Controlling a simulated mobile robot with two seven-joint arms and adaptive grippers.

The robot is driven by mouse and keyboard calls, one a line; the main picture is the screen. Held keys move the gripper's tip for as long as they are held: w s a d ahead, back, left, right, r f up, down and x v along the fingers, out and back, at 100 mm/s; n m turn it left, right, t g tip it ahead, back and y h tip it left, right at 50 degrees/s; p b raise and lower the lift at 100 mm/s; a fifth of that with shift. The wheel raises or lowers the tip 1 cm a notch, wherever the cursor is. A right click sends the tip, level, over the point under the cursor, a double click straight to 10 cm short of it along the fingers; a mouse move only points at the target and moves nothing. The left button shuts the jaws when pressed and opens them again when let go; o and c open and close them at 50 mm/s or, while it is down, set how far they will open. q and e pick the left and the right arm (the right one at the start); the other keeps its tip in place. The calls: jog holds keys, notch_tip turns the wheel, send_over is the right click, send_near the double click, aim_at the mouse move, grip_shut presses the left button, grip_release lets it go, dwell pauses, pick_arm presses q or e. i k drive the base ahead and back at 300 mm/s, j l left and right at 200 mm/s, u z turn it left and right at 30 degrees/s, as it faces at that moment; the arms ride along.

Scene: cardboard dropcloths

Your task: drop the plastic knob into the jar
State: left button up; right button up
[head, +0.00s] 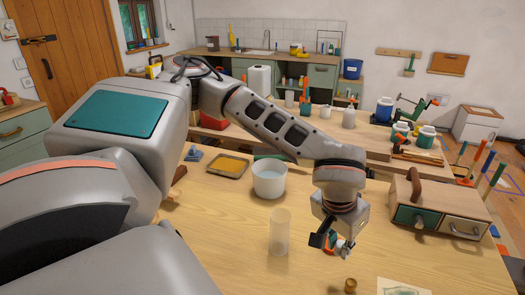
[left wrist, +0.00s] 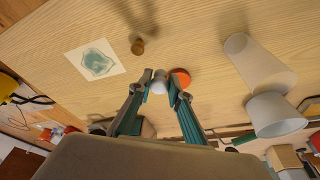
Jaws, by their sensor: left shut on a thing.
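My left gripper (head: 335,243) is above the table. In the left wrist view its fingertips (left wrist: 160,82) are shut on a small white rounded thing, which looks like the plastic knob (left wrist: 159,88); the fingers partly hide it. The jar (head: 280,232), a clear, tall tumbler-like vessel, stands upright on the table, left of the gripper in the head view and apart from it. The jar also shows at the right of the left wrist view (left wrist: 256,60). My right gripper is not in view.
A white pot (head: 269,182) stands behind the jar. A brass knob (head: 350,285) and a printed paper (head: 402,287) lie near the front. An orange round thing (left wrist: 181,77) shows by one fingertip. A drawer box (head: 438,215) is at right, a yellow tray (head: 229,166) behind.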

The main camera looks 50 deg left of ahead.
aim_at(279, 248)
jog(key=k+j+u, duration=0.15)
jog(key=j+u, duration=0.2)
jog(key=u, duration=0.15)
jog(key=j+u, duration=0.3)
jog(key=u, duration=0.15)
jog(key=k+j, duration=0.05)
